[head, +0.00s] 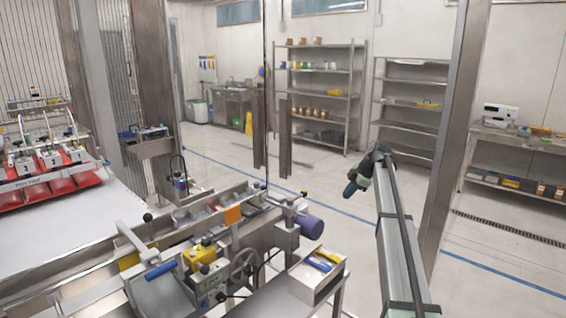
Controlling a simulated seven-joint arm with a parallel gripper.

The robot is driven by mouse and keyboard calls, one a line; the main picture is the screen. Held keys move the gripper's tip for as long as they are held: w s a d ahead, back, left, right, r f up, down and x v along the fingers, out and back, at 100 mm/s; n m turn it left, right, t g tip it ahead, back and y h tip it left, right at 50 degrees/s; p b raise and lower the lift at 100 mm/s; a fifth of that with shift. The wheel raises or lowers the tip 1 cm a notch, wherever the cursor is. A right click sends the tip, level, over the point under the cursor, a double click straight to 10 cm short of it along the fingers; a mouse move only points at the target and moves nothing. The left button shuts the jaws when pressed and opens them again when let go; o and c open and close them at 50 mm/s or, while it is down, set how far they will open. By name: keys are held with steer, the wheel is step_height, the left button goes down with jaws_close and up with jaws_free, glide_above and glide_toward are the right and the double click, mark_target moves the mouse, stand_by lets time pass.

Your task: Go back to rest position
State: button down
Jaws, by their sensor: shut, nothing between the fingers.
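My gripper (351,189) shows small and dark at the far end of my arm, right of the middle of the head view. It is shut and holds nothing that I can see. It points down and to the left, in open air in front of the shelves. My arm (397,240) reaches up from the bottom edge, and its end bends over to the left. The gripper appears apart from the machine to its left. The fingers are too small to see in detail.
A metal machine (243,262) with a handwheel and a purple motor (306,227) stands left of my arm. A box of tools (318,275) sits close to the arm. A steel post (457,130) rises on the right. Shelves (411,103) stand behind. The floor between is open.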

steer(key=s+d+f+m+h, duration=0.1)
steer(key=s+d+f+m, duration=0.15)
steer(key=f, duration=0.45)
steer(key=s+d+f+m+h, duration=0.1)
steer(key=s+f+m, duration=0.2)
steer(key=f, duration=0.5)
steer(key=s+d+f+m, duration=0.1)
steer(key=s+f+m, duration=0.1)
steer(key=f, duration=0.5)
steer(key=s+a+f+m+g+h, duration=0.1)
steer(key=s+a+f+m+g, duration=0.15)
steer(key=s+a+f, duration=0.75)
steer(key=s+a+f+m+g, duration=0.1)
steer(key=s+f+m+g, duration=0.15)
steer(key=s+f, duration=1.55)
steer(key=s+a+f+m+g, duration=0.1)
steer(key=s+a+f+m, duration=0.1)
steer(key=s, duration=1)
steer(key=s+a+f+m+g+h, duration=0.1)
steer(key=s+f, duration=0.3)
steer(key=s, duration=0.9)
steer(key=s+a+f+m+g, duration=0.2)
steer(key=s+a+f+g, duration=0.1)
steer(key=s, duration=1)
steer(key=shift+a+f+m+h, duration=0.35)
steer(key=shift+a+f+h, duration=0.05)
steer(key=shift+a+f, duration=0.15)
